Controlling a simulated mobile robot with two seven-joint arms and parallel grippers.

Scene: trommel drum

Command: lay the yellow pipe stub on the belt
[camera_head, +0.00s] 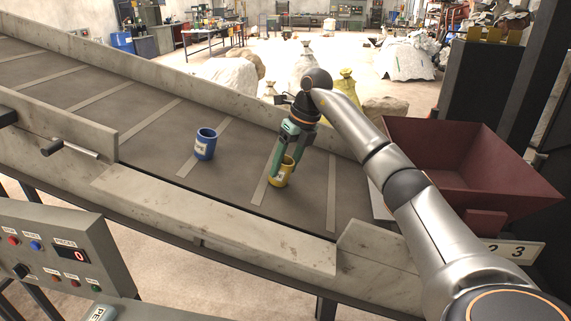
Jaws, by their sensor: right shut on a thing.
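The yellow pipe stub (283,177) is a short hollow cylinder at the right part of the belt, standing upright. My right gripper (282,163) reaches down over it from above and is shut on its upper part. The stub appears to be at the belt surface; I cannot tell whether its bottom fully touches. The belt (140,140) is dark grey with pale cross strips and runs between pale side walls. My left gripper is not in view.
A blue pipe stub (205,145) stands on the belt to the left of the yellow one. A dark red hopper (450,150) is at the right. A control panel (60,255) is at the lower left. The belt's left part is clear.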

